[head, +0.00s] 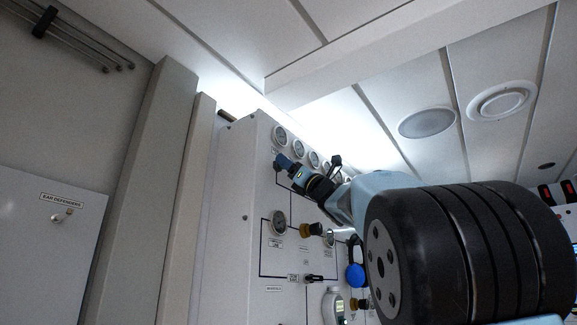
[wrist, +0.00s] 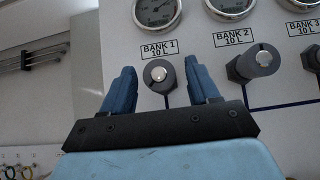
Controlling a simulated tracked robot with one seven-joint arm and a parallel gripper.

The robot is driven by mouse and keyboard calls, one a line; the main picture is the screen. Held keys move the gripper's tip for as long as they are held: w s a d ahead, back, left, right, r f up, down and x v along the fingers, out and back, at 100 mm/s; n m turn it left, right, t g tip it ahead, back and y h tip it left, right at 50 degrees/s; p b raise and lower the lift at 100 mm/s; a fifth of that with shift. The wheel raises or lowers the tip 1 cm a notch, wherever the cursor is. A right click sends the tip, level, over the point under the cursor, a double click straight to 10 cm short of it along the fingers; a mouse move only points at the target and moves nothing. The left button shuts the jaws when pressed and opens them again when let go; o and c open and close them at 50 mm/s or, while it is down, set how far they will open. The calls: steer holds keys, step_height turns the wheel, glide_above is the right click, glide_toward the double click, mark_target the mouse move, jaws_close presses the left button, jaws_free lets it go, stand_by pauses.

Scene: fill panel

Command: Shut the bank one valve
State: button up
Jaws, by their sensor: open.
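The bank one valve (wrist: 159,74) is a round knob with a pale centre under the "BANK 1 10 L" label (wrist: 160,50) in the wrist view. My gripper (wrist: 162,80) is open, with one blue finger on each side of the knob in the picture. I cannot tell whether the fingers touch it. In the head view my gripper (head: 281,162) is at the upper left of the white panel (head: 243,215) and hides the bank one valve.
The bank two valve (wrist: 254,62) is a grey knob to the right, and another knob (wrist: 313,57) is at the right edge. Gauges (wrist: 157,10) sit above the labels. Lower on the panel are a large gauge (head: 278,223) and a brass-and-black knob (head: 311,230).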

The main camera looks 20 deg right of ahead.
steer(key=c, duration=1)
steer(key=shift+a, duration=0.15)
steer(key=shift+c, duration=0.2)
